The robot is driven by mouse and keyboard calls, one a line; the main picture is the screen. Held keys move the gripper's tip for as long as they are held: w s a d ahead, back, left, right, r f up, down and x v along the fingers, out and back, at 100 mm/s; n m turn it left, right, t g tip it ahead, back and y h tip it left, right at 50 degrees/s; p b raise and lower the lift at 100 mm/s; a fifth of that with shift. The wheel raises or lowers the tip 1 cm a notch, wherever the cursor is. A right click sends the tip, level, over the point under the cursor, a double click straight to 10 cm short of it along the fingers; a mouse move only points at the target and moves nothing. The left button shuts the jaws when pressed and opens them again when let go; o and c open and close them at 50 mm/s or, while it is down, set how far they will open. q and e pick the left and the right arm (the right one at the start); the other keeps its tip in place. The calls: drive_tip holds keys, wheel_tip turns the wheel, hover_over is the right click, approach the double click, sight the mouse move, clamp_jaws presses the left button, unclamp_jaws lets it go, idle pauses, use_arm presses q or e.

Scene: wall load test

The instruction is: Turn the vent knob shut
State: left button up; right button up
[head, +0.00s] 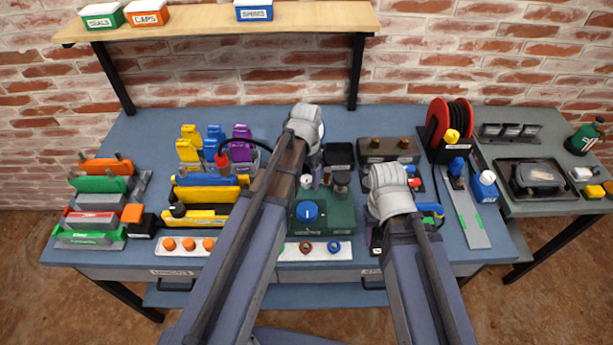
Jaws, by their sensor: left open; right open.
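A green unit (338,217) stands at the front middle of the bench, with a round blue knob (307,211) on its top face and a dark knob (342,178) behind it. I cannot tell for sure which is the vent knob; no label is readable. My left gripper (307,122) is beyond the unit, over the back middle of the bench; its arm passes just left of the blue knob. My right gripper (388,188) is to the right of the unit. Both are open, with their fingertips mostly hidden by the wrists. Neither is seen touching a knob.
Yellow and blue tools (208,192) and a rack of coloured blocks (102,184) fill the left side. A brown block (388,150) stands behind my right gripper. A red hose reel (440,122) is at the back right. A shelf (210,20) hangs above the bench.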

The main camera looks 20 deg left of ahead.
sight(306, 178)
use_arm(q)
drive_tip(key=shift+r, duration=0.1)
wheel_tip(306, 178, up, 8)
drive_tip(key=p, duration=0.8)
use_arm(e)
wheel_tip(306, 178, up, 8)
use_arm(q)
drive_tip(key=shift+f, duration=0.2)
use_arm(e)
drive_tip(key=shift+f, duration=0.15)
use_arm(q)
drive_tip(key=s+d+n+y, duration=0.1)
drive_tip(key=s+d+n, duration=0.1)
drive_tip(key=s+d, duration=0.8)
drive_tip(key=s, duration=0.4)
drive_tip(key=shift+s+d, duration=0.2)
drive_tip(key=shift+d, duration=0.05)
drive_tip(key=shift+r, duration=0.1)
